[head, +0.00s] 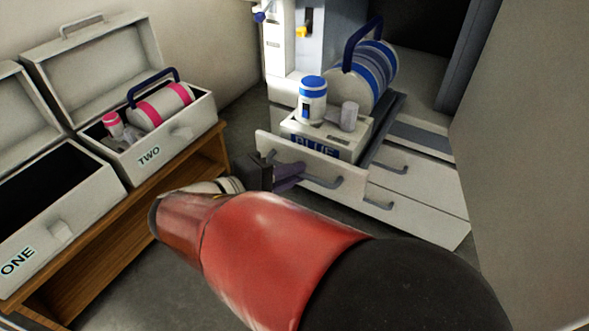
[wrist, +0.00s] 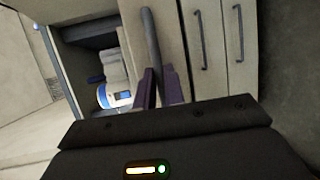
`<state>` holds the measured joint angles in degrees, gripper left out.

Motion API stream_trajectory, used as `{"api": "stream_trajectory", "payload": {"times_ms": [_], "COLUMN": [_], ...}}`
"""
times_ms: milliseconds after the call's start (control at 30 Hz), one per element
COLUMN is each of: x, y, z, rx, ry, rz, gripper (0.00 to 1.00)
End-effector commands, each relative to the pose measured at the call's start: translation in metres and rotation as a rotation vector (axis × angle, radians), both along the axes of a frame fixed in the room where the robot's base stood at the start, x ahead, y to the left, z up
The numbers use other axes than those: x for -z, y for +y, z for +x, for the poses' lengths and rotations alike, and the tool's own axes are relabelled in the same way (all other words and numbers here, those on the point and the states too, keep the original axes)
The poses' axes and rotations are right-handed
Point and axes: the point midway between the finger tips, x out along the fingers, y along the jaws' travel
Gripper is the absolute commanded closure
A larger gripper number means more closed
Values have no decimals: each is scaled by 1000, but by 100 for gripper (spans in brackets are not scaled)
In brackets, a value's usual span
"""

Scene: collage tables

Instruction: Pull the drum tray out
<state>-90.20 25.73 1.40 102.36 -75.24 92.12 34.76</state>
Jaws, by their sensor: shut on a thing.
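The pulled-out tray (head: 264,147) is a pale drawer with a dark grey bar handle (head: 325,182) on its front. A box marked BLUE, with a blue-and-white bottle (head: 313,98) and a small grey cylinder on top, stands at it. A blue-striped drum (head: 372,72) with a dark blue handle stands behind; its base is hidden. My gripper (head: 289,173) is at the left part of the tray's handle. In the wrist view its purple fingers (wrist: 159,84) are closed around the handle bar (wrist: 150,38). My red arm hides the floor in front.
Two shut drawers (head: 425,187) with bar handles lie right of the tray. At left, a wooden bench (head: 190,172) holds open white cases ONE (head: 50,215) and TWO (head: 180,143); TWO holds a pink-striped drum and bottle. A wall (head: 530,150) closes the right side. Grey floor lies between.

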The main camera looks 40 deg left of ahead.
Motion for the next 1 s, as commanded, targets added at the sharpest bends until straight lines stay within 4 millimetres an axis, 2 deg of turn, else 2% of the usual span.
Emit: {"api": "stream_trajectory", "payload": {"times_ms": [467,500,667,1000], "x": [1,1,1,-1], "y": [-1,-1,0,1], "z": [-1,-1,-1,-5], "rx": [2,2,1,-1], "ry": [1,1,1,0], "rz": [-1,-1,-1,0], "gripper": [100,88,68,68]}}
